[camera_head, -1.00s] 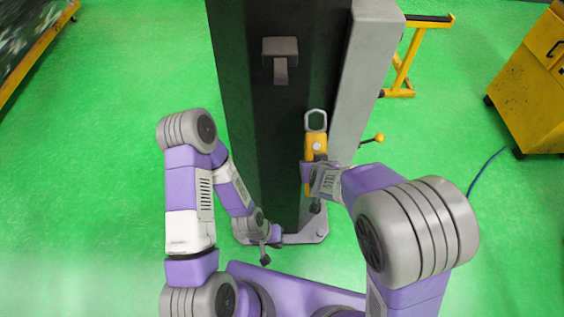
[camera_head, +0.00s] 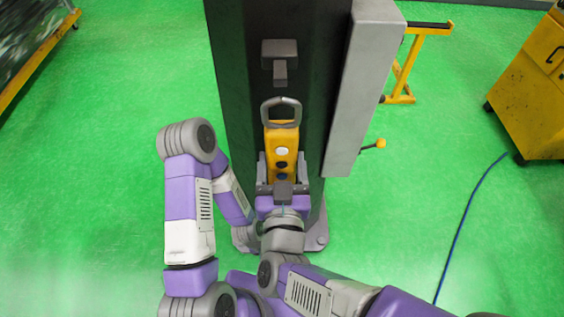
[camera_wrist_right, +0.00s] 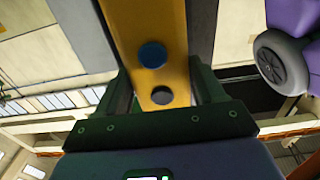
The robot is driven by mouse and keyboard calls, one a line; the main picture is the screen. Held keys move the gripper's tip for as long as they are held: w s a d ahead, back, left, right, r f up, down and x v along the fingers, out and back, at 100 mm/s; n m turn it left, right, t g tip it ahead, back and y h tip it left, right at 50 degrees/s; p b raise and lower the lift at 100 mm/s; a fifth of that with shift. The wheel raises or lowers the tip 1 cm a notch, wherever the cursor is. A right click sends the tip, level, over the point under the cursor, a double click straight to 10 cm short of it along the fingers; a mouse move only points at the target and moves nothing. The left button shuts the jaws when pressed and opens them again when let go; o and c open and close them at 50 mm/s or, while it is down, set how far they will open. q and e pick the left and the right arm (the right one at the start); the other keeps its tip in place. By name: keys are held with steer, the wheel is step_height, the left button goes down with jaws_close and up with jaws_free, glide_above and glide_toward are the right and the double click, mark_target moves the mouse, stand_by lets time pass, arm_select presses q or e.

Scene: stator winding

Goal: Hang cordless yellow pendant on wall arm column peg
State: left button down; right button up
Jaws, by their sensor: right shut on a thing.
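The yellow pendant (camera_head: 281,138) stands upright in front of the dark column (camera_head: 235,70), its grey hanging loop (camera_head: 282,102) at the top. Dark and white buttons face me. My right gripper (camera_head: 281,168) is shut on the pendant's lower body, one finger on each side. In the right wrist view the yellow body (camera_wrist_right: 150,50) lies between the fingers. The grey column peg (camera_head: 280,62) sticks out just above the loop, with a small visible gap in the picture. The depth between them cannot be told.
A grey upright beam (camera_head: 360,90) runs along the column's right side. A yellow-knobbed lever (camera_head: 378,144) sticks out beside it. A yellow stand (camera_head: 404,75) and yellow cabinet (camera_head: 530,85) are at the right. Green floor is open at the left.

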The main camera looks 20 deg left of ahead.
steer(key=shift+p+x, duration=0.95)
steer(key=shift+p, duration=0.75)
steer(key=shift+w, duration=0.15)
steer(key=f+b+x, duration=0.2)
steer(key=b+x, duration=0.1)
steer(key=x, duration=0.9)
steer(key=shift+f+b, duration=0.35)
steer(key=o, duration=1.4)
steer(key=shift+o, duration=0.5)
steer(key=shift+f, duration=0.15)
